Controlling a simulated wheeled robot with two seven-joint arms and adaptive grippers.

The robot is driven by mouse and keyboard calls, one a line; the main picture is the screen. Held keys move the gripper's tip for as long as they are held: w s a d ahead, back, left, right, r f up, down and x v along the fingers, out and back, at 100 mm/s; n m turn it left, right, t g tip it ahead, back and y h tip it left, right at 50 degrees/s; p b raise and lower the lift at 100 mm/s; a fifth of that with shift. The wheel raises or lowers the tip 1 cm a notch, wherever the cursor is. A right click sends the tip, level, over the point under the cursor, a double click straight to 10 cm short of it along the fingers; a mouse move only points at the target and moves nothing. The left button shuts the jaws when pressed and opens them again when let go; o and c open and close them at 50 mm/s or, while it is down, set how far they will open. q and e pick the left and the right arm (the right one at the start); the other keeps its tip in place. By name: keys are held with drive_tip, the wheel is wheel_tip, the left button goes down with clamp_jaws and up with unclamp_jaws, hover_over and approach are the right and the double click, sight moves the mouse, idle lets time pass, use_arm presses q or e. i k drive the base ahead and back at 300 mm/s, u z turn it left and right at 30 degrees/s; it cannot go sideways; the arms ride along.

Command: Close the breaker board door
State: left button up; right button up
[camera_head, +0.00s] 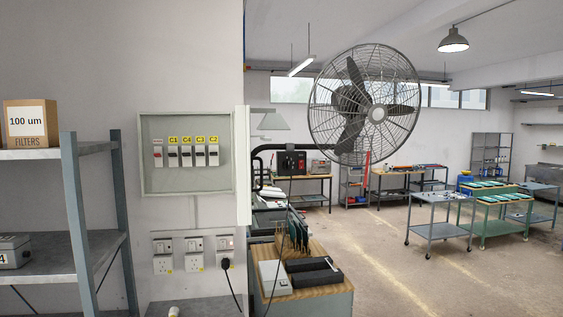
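The breaker board (146,170) is a shallow grey box on the wall at centre left. Its front is uncovered, and a row of several breakers (186,157) with yellow labels shows inside. The breaker board door (243,165) stands open at the box's right side. I see it nearly edge-on as a tall, narrow white panel sticking out from the wall. Neither of my grippers is in view, and nothing touches the door.
Wall sockets (193,254) sit below the board, with a black plug and cord at the right one. A metal shelf (65,240) stands at left. A cabinet (320,300) with tools is at lower right, below a large fan (365,105). The space before the board looks clear.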

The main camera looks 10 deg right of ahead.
sight(243, 157)
drive_tip(key=z, duration=0.45)
drive_tip(key=i, duration=0.75)
drive_tip(key=z, duration=0.4)
drive_tip(key=i, duration=0.8)
drive_tip(key=u, duration=0.8)
drive_tip(key=i, duration=0.7)
drive_tip(key=u, duration=0.65)
